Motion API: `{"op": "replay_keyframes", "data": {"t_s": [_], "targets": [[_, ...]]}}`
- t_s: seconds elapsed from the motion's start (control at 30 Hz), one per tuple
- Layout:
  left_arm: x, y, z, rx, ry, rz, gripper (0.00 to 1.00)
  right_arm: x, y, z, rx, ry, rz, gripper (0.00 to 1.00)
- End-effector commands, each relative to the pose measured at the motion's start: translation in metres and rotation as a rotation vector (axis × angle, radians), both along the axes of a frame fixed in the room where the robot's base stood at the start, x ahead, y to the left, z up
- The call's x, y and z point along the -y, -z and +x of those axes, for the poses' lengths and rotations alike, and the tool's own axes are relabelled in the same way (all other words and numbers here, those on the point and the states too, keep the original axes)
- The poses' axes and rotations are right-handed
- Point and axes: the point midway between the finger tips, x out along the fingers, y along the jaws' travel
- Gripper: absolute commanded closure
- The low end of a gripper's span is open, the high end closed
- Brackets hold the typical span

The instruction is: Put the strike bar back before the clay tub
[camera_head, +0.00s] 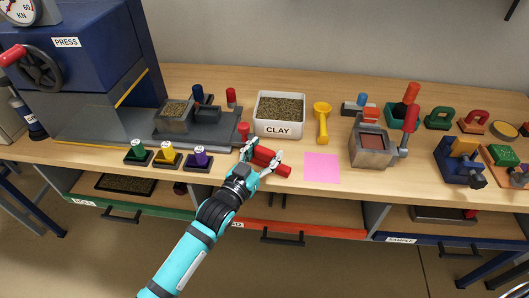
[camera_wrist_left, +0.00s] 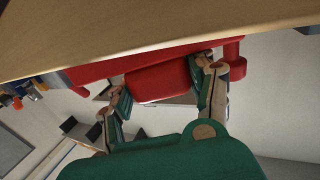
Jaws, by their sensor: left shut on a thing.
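The red strike bar (camera_head: 281,169) is between the fingers of my left gripper (camera_head: 262,163), at the front of the bench. In the left wrist view, the fingers of my left gripper (camera_wrist_left: 166,92) close on both sides of the bar's middle block, and the red bar (camera_wrist_left: 105,68) runs out to both sides. It is close to the wooden surface; I cannot tell if it touches. The white clay tub (camera_head: 278,129), full of brown grains and labelled CLAY, stands just behind the bar. My right gripper is not in view.
A pink square (camera_head: 322,168) lies right of the bar, with a yellow scoop (camera_head: 322,122) behind it. Green, yellow and purple stamps (camera_head: 168,155) stand left. A grey mould block (camera_head: 371,143) stands right. The bench top (camera_head: 215,172) has little free room near its front edge.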

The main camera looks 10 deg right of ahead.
Motion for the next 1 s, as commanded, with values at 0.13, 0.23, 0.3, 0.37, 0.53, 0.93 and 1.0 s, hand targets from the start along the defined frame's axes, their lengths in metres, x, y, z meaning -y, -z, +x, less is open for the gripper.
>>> {"op": "replay_keyframes", "data": {"t_s": [0.13,0.23,0.3,0.37,0.53,0.93,1.0], "targets": [[0.000,0.002,0.000,0.000,0.000,0.000,0.95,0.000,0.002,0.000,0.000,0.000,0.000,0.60],[0.000,0.003,0.000,0.000,0.000,0.000,0.39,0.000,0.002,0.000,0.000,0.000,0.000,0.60],[0.000,0.003,0.000,-0.001,0.000,0.001,0.30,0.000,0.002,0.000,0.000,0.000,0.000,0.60],[0.000,0.003,0.000,-0.001,0.000,0.001,0.22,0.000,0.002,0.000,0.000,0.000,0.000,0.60],[0.000,0.003,0.000,-0.001,0.000,0.001,0.20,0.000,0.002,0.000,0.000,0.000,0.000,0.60],[-0.024,0.001,-0.026,-0.003,0.000,0.003,0.20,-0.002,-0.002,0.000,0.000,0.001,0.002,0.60],[-0.035,0.001,-0.038,-0.002,0.000,0.002,0.20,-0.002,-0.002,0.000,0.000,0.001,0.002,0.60]]}}
